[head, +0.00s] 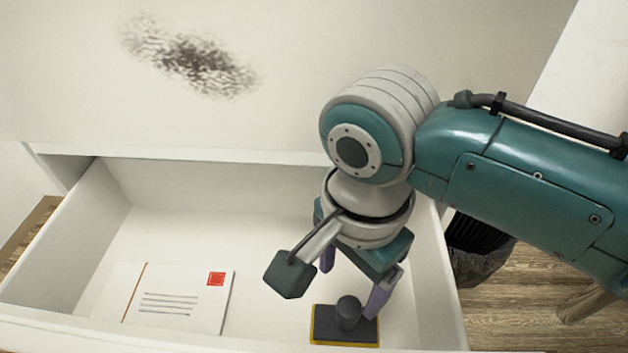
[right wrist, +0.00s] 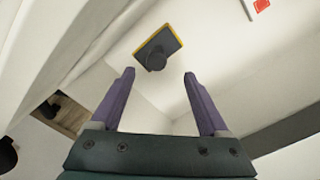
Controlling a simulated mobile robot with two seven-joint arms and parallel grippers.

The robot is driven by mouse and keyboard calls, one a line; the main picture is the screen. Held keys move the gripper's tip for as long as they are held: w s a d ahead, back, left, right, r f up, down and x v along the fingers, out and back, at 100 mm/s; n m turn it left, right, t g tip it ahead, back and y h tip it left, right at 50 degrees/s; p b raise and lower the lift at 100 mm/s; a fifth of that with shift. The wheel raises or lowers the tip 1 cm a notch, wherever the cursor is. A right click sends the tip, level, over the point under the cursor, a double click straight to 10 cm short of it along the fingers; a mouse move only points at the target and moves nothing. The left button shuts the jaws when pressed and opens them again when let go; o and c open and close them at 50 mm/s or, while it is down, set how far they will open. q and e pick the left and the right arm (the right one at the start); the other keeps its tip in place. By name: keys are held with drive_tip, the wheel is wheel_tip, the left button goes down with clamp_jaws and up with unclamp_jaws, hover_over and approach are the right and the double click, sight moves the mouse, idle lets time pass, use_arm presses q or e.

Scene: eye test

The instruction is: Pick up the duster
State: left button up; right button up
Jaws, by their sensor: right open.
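The duster (head: 325,325) is a dark block with a round knob on top and a yellow layer underneath. It lies in the open white drawer (head: 200,222), near the front right. In the right wrist view the duster (right wrist: 166,43) shows just beyond the fingertips. My right gripper (head: 349,292) reaches down into the drawer above the duster. Its two purple fingers are spread and empty, and they also show in the right wrist view (right wrist: 159,74). The duster appears to be apart from both fingers. My left gripper is not in view.
A white envelope (head: 190,308) with a red stamp lies in the drawer, left of the duster. The drawer walls stand close around my right gripper. A dark smudge (head: 190,58) marks the white surface behind. A lined bin (head: 478,250) stands on the wooden floor at the right.

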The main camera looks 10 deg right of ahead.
sight(350, 307)
drive_tip(key=f+b, duration=0.1)
drive_tip(key=f, duration=0.1)
drive_tip(key=f+b, duration=0.1)
drive_tip(key=f, duration=0.1)
drive_tip(key=shift+s+d+f, duration=0.1)
drive_tip(key=shift+s+d, duration=0.05)
drive_tip(key=shift+s, duration=0.05)
drive_tip(key=f+b, duration=0.5)
drive_tip(key=shift+d, duration=0.2)
drive_tip(key=shift+c, duration=0.7)
clamp_jaws()
